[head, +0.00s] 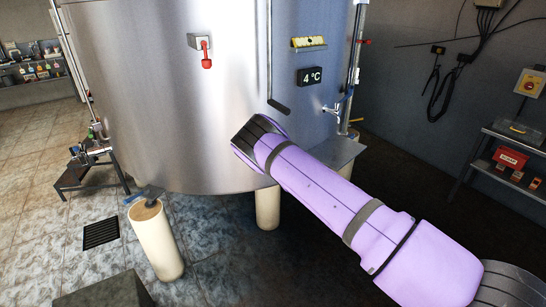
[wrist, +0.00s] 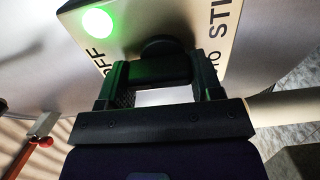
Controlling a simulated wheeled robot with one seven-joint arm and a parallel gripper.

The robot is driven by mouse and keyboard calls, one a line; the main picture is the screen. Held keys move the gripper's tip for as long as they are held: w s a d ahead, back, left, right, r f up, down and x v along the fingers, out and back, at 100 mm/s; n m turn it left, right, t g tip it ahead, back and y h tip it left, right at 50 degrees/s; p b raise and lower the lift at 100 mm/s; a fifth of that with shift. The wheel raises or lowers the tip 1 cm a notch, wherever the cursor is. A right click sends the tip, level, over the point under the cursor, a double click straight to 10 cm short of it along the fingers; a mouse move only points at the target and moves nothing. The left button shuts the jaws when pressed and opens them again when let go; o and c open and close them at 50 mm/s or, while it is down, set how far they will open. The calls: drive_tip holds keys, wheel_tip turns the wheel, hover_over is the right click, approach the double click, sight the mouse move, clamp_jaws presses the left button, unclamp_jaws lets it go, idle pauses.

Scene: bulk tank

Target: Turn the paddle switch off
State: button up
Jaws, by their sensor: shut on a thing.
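In the wrist view, a pale control box with a glowing green light (wrist: 96,22) carries black lettering that reads OFF and part of STIR. The dark paddle switch (wrist: 163,45) stands out from the face of this box. My gripper (wrist: 160,72) is shut on the paddle, with one finger on each side of it. The paddle's exact angle is hard to read in the dark. In the head view my purple arm reaches to the steel tank (head: 165,110). The gripper and the switch box are hidden there behind the arm.
A red-handled valve (head: 206,58) and a 4 °C display (head: 310,76) are on the tank front, with a tap (head: 332,110) lower right. A shelf with a red box (head: 511,157) stands at the right.

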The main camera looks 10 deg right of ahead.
drive_tip(key=shift+f, duration=0.1)
idle(0.4)
drive_tip(key=o, duration=0.9)
drive_tip(key=s, duration=0.3)
drive_tip(key=s+d, duration=0.1)
drive_tip(key=s, duration=0.6)
drive_tip(key=shift+s+d, duration=0.2)
drive_tip(key=shift+s, duration=0.2)
